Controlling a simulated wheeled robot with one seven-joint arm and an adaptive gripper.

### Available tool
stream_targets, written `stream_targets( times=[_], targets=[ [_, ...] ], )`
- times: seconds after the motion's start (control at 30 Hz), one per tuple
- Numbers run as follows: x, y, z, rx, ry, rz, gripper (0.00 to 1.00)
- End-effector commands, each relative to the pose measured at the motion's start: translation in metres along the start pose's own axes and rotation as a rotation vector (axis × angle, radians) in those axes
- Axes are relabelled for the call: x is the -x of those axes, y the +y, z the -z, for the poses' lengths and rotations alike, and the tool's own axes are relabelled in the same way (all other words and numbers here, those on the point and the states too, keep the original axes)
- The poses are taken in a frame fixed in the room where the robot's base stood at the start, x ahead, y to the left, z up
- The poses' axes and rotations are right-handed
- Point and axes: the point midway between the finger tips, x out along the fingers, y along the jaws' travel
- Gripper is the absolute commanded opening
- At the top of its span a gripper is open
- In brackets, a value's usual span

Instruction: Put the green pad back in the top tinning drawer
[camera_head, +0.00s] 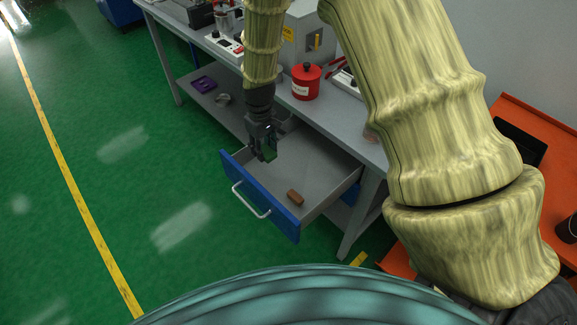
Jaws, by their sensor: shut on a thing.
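The top drawer (262,200) is pulled open below the grey bench top. It has a blue front, a light handle and a grey inside. My gripper (266,152) points down over the back left part of the open drawer. It is shut on the green pad (270,148), a small dark green piece that shows at the fingertips. The fingers hide part of the pad. I cannot tell whether the pad touches the drawer floor.
A brown block (295,197) lies in the drawer near its front right. A red can (306,81) stands on the grey bench (345,135). A purple tray (203,85) is on the lower shelf.

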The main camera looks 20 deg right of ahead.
Motion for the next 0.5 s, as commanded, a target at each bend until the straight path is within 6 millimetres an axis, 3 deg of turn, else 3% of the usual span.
stream_targets(
  times=[0.3, 0.5],
  targets=[
    [-0.04, -0.001, -0.001, -0.001, -0.002, 0.0, 0.17],
    [-0.049, 0.0, 0.0, -0.001, 0.001, 0.0, 0.17]
  ],
)
